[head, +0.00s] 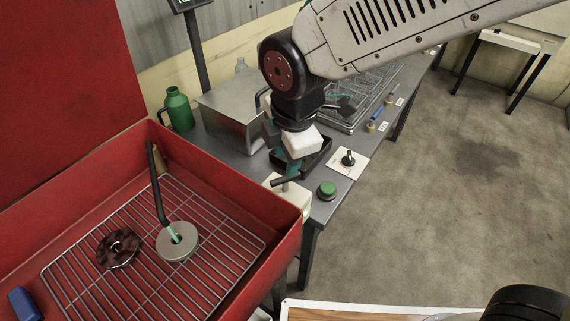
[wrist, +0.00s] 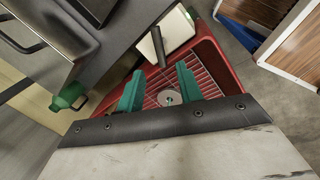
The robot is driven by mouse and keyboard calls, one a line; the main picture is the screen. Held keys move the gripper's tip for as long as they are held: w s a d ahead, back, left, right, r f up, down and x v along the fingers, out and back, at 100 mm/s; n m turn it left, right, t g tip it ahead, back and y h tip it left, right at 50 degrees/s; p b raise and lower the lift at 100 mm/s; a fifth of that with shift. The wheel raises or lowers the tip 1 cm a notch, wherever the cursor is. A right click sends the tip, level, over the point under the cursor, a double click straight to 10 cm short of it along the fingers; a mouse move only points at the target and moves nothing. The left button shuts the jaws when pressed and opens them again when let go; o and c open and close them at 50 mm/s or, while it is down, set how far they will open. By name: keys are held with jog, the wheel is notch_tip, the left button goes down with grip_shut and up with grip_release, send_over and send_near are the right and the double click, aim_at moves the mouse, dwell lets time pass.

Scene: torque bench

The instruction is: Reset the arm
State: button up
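My arm reaches in from the upper right in the head view and bends down at a dark wrist joint. My gripper (head: 290,164) hangs over the front part of the grey bench (head: 335,185), near a pale box with a dark bar on it. In the wrist view its two green fingers (wrist: 158,86) stand apart with nothing between them. Behind them show the red basin (wrist: 212,60) and a grey disc (wrist: 170,97), well beyond the fingertips. In the head view the head-side finger partly hides the other.
The red basin (head: 285,221) holds a wire rack, a grey disc (head: 177,241), a rusty disc (head: 117,249) and a black hose (head: 157,185). A green button (head: 327,190), black knob (head: 348,159), metal box (head: 224,118) and green bottle (head: 178,108) are on the bench.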

jog(key=shift+s+r, duration=0.1)
jog(key=shift+r, duration=0.35)
jog(key=s+d+r+m, duration=0.2)
jog(key=s+d+m, duration=0.2)
jog(key=d+m, duration=0.4)
jog(key=s+d+r+m, duration=0.3)
jog(key=d+m, duration=0.5)
jog(key=d, duration=0.4)
jog(key=s+d+r+m+h, duration=0.1)
jog(key=s+d+r+m, duration=0.2)
jog(key=s+d+m, duration=0.2)
jog(key=d+m, duration=0.3)
jog(key=d, duration=0.2)
